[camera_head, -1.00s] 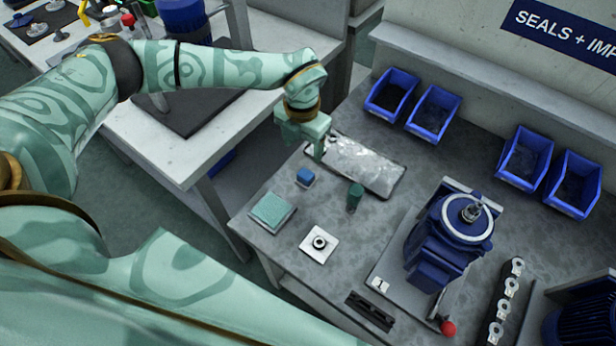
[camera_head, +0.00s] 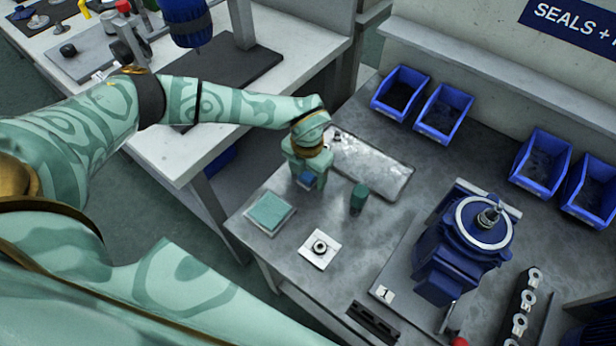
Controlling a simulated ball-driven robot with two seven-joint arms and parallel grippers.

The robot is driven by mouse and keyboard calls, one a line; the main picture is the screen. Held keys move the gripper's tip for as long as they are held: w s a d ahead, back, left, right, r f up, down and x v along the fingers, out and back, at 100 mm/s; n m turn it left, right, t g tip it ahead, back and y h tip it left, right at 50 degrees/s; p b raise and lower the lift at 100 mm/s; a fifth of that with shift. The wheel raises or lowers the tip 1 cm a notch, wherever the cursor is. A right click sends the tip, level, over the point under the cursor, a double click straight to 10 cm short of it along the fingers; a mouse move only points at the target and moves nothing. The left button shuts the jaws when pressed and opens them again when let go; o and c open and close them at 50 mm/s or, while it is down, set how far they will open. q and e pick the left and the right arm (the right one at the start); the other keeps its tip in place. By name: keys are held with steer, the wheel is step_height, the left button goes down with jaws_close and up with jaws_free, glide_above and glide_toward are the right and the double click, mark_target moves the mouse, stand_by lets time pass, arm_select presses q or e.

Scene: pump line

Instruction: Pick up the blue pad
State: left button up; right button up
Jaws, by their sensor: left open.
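The small blue pad (camera_head: 307,179) is on the grey bench, left of the green cylinder. My left gripper (camera_head: 306,177) points down right at the pad, with its fingers around or just over it. The gripper is open, and its hand hides part of the pad. I cannot tell whether the fingers touch it. My right gripper is out of view.
A teal pad on a square plate (camera_head: 270,212), a white plate with a ring (camera_head: 320,249) and a green cylinder (camera_head: 358,198) stand close by. A metal tray (camera_head: 372,166) lies behind. A blue pump (camera_head: 462,240) and blue bins (camera_head: 443,112) are to the right.

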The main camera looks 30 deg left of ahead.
arm_select(q)
steer(key=c, duration=1.1)
steer(key=shift+o, duration=0.2)
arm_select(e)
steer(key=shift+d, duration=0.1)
arm_select(q)
steer(key=shift+r, duration=0.1)
